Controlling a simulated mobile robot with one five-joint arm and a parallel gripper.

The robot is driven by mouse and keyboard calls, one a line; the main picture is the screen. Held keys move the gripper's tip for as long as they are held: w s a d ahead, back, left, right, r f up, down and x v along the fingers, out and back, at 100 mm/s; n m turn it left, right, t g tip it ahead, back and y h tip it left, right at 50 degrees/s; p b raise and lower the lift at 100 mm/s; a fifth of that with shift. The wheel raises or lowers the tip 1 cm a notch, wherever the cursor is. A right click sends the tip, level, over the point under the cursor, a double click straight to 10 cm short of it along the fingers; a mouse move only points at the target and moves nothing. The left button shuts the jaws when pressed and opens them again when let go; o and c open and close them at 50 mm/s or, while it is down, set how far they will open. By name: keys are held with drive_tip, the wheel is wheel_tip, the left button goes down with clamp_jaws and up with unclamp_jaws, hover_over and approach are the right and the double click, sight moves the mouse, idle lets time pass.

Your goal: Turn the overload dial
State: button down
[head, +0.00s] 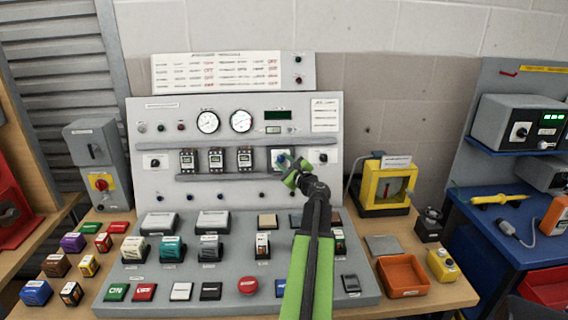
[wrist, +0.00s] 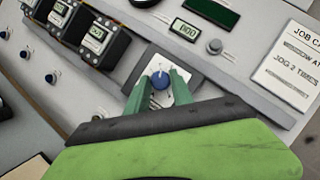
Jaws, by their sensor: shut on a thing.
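The overload dial (wrist: 159,80) is a blue knob on a small white plate on the upright grey panel. In the head view the white dial plate (head: 279,160) shows just left of my gripper, right of a row of three dark modules. My gripper (head: 291,174) reaches up to the panel there. In the wrist view the two green fingers of my gripper (wrist: 160,88) stand on either side of the blue knob and are shut on it. The knob's lower part and plate markings are partly hidden by the fingers.
Dark modules (head: 217,159) sit left of the dial, above a grey ledge (head: 220,177). Another black knob (head: 322,157) is close on the right. Blocks and buttons crowd the console below. A yellow framed device (head: 385,186) and an orange tray (head: 403,275) stand at right.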

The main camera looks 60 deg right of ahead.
idle(0.7)
drive_tip(key=c, duration=1.2)
unclamp_jaws()
drive_tip(key=shift+f, duration=0.1)
drive_tip(key=shift+o, duration=0.4)
